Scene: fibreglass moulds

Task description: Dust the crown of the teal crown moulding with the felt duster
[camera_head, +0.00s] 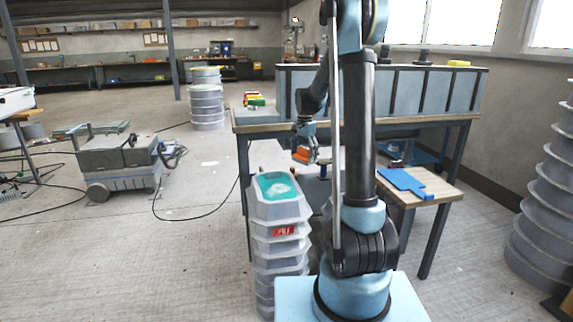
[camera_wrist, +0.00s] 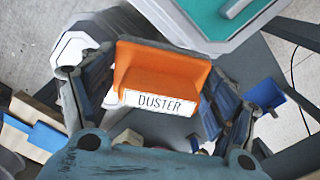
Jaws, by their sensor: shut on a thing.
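The teal crown moulding (camera_head: 265,193) sits on top of a stack of grey moulds, left of my arm. A pale patch (camera_head: 281,190) shows on its middle. In the wrist view the teal moulding (camera_wrist: 205,15) is at the upper right, partly cut off by the frame edge. My gripper (camera_head: 305,143) is shut on the orange felt duster (camera_head: 304,156), above and to the right of the moulding and apart from it. In the wrist view the fingers grip both sides of the orange duster (camera_wrist: 160,70), which has a white DUSTER label. Its felt face is hidden.
A workbench (camera_head: 265,127) with a grey-blue upright mould stands behind my gripper. A low wooden stand (camera_head: 430,203) bearing a blue flat piece (camera_head: 405,183) is right of my arm. A grey wheeled machine (camera_head: 120,165) stands left on open floor. Grey stacked rings (camera_head: 545,215) stand far right.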

